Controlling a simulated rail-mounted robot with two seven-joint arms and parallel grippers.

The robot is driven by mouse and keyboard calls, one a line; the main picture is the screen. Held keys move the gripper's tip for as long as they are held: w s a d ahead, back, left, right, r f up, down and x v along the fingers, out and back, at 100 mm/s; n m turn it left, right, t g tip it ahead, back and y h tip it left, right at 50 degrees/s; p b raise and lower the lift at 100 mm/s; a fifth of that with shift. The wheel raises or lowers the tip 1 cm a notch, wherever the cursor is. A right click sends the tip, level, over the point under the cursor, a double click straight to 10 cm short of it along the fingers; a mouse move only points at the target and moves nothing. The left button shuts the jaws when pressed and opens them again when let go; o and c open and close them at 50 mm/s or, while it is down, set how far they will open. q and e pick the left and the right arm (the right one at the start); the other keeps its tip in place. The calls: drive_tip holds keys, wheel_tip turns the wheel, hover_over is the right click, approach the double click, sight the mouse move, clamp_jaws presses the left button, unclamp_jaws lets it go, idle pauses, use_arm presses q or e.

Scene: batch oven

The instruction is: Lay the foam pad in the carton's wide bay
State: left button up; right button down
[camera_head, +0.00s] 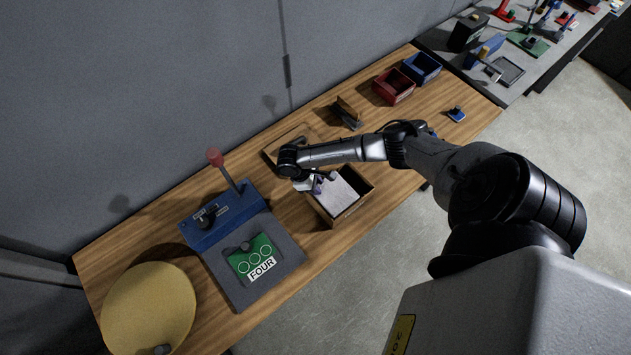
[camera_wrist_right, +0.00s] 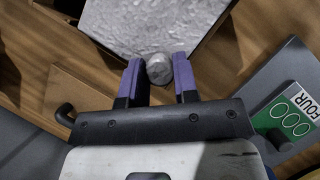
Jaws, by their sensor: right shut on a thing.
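The foam pad (camera_head: 338,196) is a pale grey slab with a rough surface and a small round grey knob. It shows within the outline of the open brown carton (camera_head: 356,207). In the right wrist view the pad (camera_wrist_right: 150,22) lies just beyond my fingertips. My right gripper (camera_head: 318,184) is over the carton's left end. Its purple fingers (camera_wrist_right: 159,72) are shut on the pad's knob. I cannot tell whether the pad rests on the carton's floor or hangs above it. The carton's bays are mostly hidden. My left gripper is not in view.
A blue lever press (camera_head: 222,217) with a green "FOUR" card (camera_head: 252,255) stands left of the carton. A round tan disc (camera_head: 148,310) lies at the near left. Red (camera_head: 394,86) and blue (camera_head: 421,69) bins stand behind. A thin brown board (camera_head: 283,140) lies behind the gripper.

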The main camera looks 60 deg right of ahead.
drive_tip(key=shift+f+b, duration=0.3)
drive_tip(key=shift+f, duration=0.2)
drive_tip(key=shift+f, duration=0.4)
drive_tip(key=c, duration=0.8)
unclamp_jaws()
drive_tip(key=shift+r, duration=0.1)
drive_tip(key=b+v, duration=0.2)
drive_tip(key=v, duration=1.1)
drive_tip(key=shift+w+r, duration=0.15)
drive_tip(key=shift+r, duration=0.2)
drive_tip(key=shift+a, duration=0.1)
